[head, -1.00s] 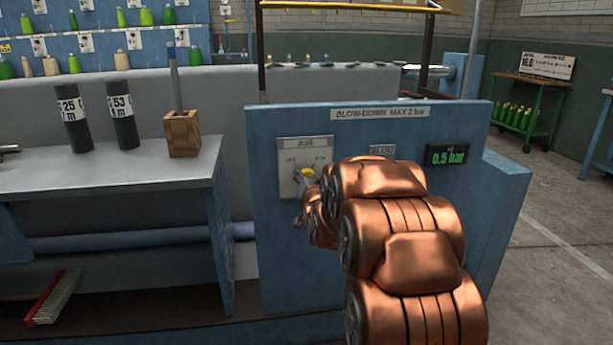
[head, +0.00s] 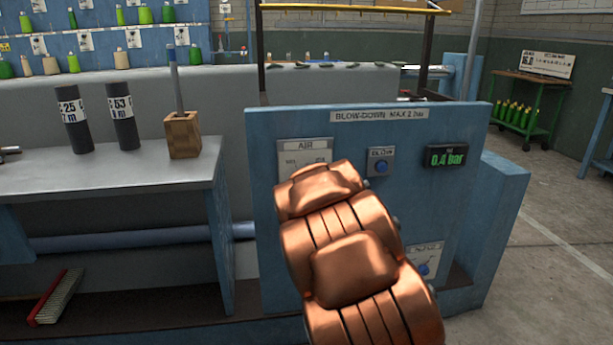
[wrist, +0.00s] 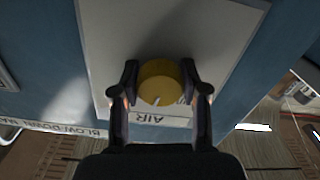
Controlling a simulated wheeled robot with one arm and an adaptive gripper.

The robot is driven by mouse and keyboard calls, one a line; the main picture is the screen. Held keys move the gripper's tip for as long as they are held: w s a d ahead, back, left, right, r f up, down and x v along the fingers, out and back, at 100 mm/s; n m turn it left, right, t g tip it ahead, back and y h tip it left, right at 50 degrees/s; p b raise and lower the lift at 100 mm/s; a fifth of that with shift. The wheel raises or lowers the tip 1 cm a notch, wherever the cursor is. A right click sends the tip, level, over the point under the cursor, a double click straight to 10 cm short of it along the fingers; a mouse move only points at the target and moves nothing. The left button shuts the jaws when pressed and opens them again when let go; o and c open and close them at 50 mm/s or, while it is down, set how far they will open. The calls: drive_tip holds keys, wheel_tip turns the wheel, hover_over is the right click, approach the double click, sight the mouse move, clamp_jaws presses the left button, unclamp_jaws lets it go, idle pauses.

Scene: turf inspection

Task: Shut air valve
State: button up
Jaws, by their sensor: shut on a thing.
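The air valve is a round yellow knob (wrist: 159,84) on a pale plate marked AIR (wrist: 215,40). In the wrist view my gripper (wrist: 160,76) has one finger on each side of the knob and is shut on it. A small pale mark shows on the knob's edge toward the AIR label. In the head view the AIR plate (head: 304,151) is on the blue blow-down panel (head: 262,200); my copper arm hides the knob and my gripper there. The green display (head: 447,157) reads 0.4 bar.
A blue BLOW button (head: 381,168) is right of the AIR plate. Another blue knob (head: 423,269) sits low on the panel, close to my arm. The grey bench (head: 100,175) at left carries two dark cylinders and a wooden block (head: 183,135). Open floor lies at right.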

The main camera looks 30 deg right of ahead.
drive_tip(key=n, duration=0.5)
drive_tip(key=shift+n, duration=0.3)
drive_tip(key=shift+d+r+n+b, duration=0.1)
drive_tip(key=shift+n+b, duration=0.45)
drive_tip(key=shift+n, duration=1.65)
drive_tip(key=o, duration=1.2)
drive_tip(key=shift+c, duration=0.2)
drive_tip(key=v, duration=0.7)
drive_tip(key=shift+s, duration=0.3)
drive_tip(key=shift+r, duration=0.1)
